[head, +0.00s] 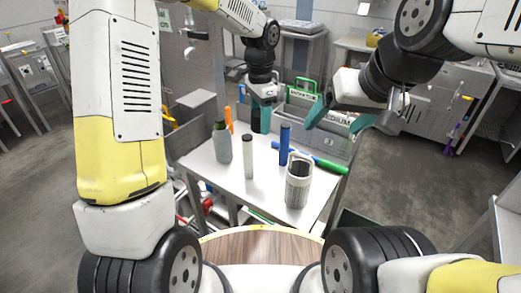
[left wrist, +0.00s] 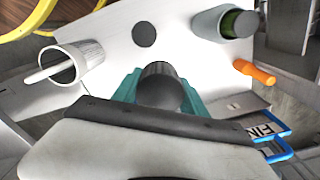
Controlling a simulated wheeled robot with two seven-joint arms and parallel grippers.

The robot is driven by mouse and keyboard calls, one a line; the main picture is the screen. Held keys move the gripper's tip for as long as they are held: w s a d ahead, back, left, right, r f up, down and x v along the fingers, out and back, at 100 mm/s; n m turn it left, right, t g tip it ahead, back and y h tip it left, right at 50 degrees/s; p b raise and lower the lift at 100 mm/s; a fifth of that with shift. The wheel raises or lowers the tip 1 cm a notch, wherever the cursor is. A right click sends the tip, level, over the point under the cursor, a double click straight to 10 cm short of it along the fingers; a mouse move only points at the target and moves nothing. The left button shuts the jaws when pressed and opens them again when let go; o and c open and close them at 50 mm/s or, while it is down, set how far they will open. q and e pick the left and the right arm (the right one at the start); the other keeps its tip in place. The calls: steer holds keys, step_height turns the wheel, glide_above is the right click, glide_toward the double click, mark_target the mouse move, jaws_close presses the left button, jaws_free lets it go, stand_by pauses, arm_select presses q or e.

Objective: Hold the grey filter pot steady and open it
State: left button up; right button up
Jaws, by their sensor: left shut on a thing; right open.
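A dark grey pot with a ribbed edge (left wrist: 160,70), which looks like the filter pot, is between the teal fingers of my left gripper (head: 262,119). The gripper is shut on it at the back of the white table. In the left wrist view the pot (left wrist: 158,90) is seen end-on and partly hidden by the gripper; in the head view the fingers hide most of it. I cannot tell whether it touches the table. My right gripper (head: 339,117) is open and empty, to the right of the pot and apart from it.
The white table (head: 215,178) also bears a grey holder with a green bottle (head: 222,148), an orange item (head: 229,118), a pale cylinder (head: 248,160), a blue cylinder (head: 284,145), a green bar (head: 325,163) and a ribbed pale jar (head: 298,188). Grey labelled bins (head: 325,140) stand behind.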

mark_target(260, 165)
arm_select(q)
step_height(260, 165, down, 15)
steer(key=shift+r, duration=0.2)
stand_by(0.5)
steer(key=shift+f, duration=0.15)
steer(key=o, duration=1.5)
steer(key=shift+o, duration=0.2)
